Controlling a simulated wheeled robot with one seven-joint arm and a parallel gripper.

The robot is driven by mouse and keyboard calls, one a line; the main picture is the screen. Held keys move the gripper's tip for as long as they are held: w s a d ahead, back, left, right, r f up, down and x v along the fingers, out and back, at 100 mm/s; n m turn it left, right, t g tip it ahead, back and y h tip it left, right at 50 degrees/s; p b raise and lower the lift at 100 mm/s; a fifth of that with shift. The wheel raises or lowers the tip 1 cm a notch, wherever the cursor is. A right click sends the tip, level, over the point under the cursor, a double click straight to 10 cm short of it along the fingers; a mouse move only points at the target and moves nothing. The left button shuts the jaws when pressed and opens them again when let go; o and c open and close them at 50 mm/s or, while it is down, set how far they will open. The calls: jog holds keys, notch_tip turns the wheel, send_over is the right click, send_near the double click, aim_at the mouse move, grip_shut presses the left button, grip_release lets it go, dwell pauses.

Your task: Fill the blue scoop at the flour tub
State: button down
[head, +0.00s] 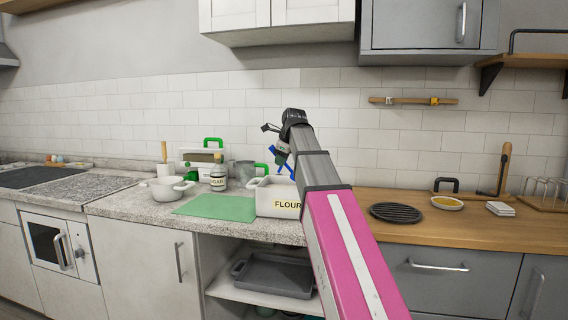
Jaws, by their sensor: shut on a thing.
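The white flour tub (278,203), with "FLOUR" on its front, stands at the front edge of the grey stone counter, beside the wooden counter. My arm reaches up past its right side and covers part of it. My gripper (276,145) is above the tub, small and partly hidden by its own links. It is shut on the blue scoop (283,158), which hangs tilted over the tub's opening. Whether the scoop's lower end is inside the tub is hard to tell. The scoop's contents and the flour inside are not visible.
A green mat (218,207), a labelled bottle (218,177), a grey mug (244,172) and a white pot (167,188) stand left of the tub. A black trivet (396,212) and a yellow-filled dish (447,203) are on the right. Wall cabinets hang above.

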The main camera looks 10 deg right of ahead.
jog(key=shift+w+a+r+n+h, duration=0.15)
jog(key=shift+a+r+h, duration=0.15)
jog(key=shift+a+h, duration=0.2)
jog(key=shift+s+a+r+n+h, duration=0.15)
jog(key=shift+a+r+h, duration=0.1)
jog(key=shift+a+h, duration=0.25)
jog(key=shift+w+a+r+n+h, duration=0.15)
jog(key=shift+a+n+h, duration=0.15)
jog(key=shift+a+h, duration=0.85)
